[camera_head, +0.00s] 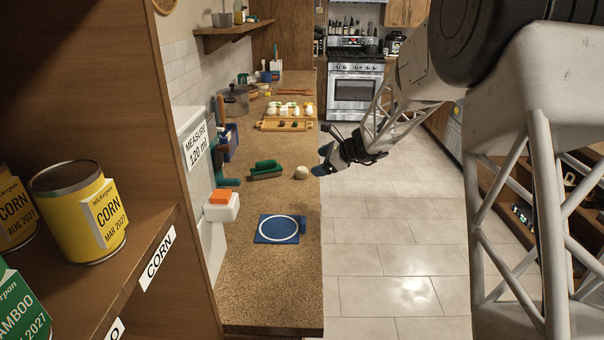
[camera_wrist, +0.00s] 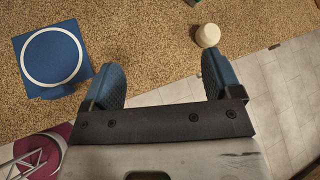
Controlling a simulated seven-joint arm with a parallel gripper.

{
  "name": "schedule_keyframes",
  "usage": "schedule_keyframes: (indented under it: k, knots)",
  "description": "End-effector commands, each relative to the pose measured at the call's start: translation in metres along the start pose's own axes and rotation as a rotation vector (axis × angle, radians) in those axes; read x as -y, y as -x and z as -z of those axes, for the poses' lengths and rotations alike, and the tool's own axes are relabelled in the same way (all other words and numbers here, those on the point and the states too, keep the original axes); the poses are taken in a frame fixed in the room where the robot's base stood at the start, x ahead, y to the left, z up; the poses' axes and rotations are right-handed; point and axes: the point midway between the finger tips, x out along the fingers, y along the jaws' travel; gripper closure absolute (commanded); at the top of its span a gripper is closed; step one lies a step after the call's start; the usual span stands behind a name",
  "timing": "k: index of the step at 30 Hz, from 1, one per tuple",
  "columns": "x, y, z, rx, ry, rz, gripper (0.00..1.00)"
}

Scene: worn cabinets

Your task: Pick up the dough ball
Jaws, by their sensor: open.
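The dough ball (camera_head: 301,172) is a small off-white lump on the speckled brown counter, close to its right edge. In the wrist view the dough ball (camera_wrist: 208,35) lies just beyond the tip of the right finger, with no contact visible. My gripper (camera_head: 322,160) is at the counter's right edge, to the right of the dough ball.
A blue mat (camera_head: 268,238) with a white ring lies nearer on the counter (camera_head: 270,290). A green brush-like object (camera_head: 265,170) lies just left of the dough ball. A wooden board (camera_head: 285,126) with small items is farther back. Shelved corn cans (camera_head: 82,225) stand at left.

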Motion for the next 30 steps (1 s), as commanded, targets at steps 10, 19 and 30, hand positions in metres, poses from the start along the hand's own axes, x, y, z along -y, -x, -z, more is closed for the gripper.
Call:
schedule_keyframes:
  k: [10,19,30]
  knots:
    - [0.059,-0.071,0.052,0.095,-0.287,0.095,0.16]
    - [0.082,-0.102,0.078,0.141,-0.419,0.139,0.16]
    - [0.083,-0.104,0.08,0.145,-0.429,0.142,0.16]
